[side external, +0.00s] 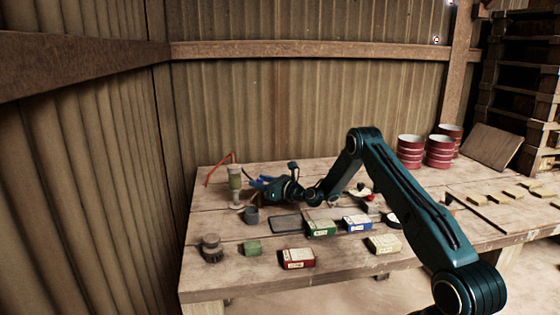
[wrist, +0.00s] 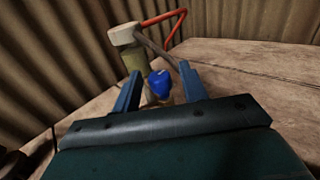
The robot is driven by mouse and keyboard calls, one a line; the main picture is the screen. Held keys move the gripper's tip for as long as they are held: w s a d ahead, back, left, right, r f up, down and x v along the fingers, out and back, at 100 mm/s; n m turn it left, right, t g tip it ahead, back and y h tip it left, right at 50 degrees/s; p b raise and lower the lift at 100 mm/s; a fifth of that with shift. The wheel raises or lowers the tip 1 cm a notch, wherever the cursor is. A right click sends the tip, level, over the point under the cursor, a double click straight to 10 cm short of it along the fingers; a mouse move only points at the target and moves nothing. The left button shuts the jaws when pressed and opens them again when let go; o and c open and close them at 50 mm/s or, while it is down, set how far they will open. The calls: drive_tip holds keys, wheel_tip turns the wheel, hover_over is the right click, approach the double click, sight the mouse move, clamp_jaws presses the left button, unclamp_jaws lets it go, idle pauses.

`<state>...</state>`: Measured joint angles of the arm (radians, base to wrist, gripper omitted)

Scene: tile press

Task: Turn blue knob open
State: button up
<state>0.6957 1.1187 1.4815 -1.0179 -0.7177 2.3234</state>
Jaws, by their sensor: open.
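The blue knob (wrist: 160,84) shows in the wrist view between the two blue fingers of my gripper (wrist: 161,72), in front of an olive cylinder (wrist: 106,63) with a pale cap. My gripper is open, with a finger on each side of the knob; I cannot tell whether either finger touches it. In the side view my gripper (side external: 257,182) is low over the back left of the table, just right of the olive cylinder (side external: 235,180). There I cannot tell the knob apart from the blue fingers.
A bent red bar (wrist: 165,18) rises beside the cylinder. A dark cup (side external: 251,215), a dark tray (side external: 286,222) and several small boxes, one of them green (side external: 321,229), lie on the wooden table (side external: 215,270). Red and white tins (side external: 440,151) stand at the back right. A corrugated wall closes the left side.

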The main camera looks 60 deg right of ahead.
drive_tip(key=shift+w, duration=0.4)
clamp_jaws()
drive_tip(key=shift+n+y, duration=0.8)
drive_tip(key=shift+y, duration=0.5)
drive_tip(key=shift+n+g+y, duration=0.3)
drive_tip(key=shift+n+y, duration=0.3)
drive_tip(key=shift+y, duration=0.3)
drive_tip(key=shift+n+g+y, duration=0.9)
drive_tip(key=shift+n+y, duration=0.7)
drive_tip(key=shift+y, duration=0.7)
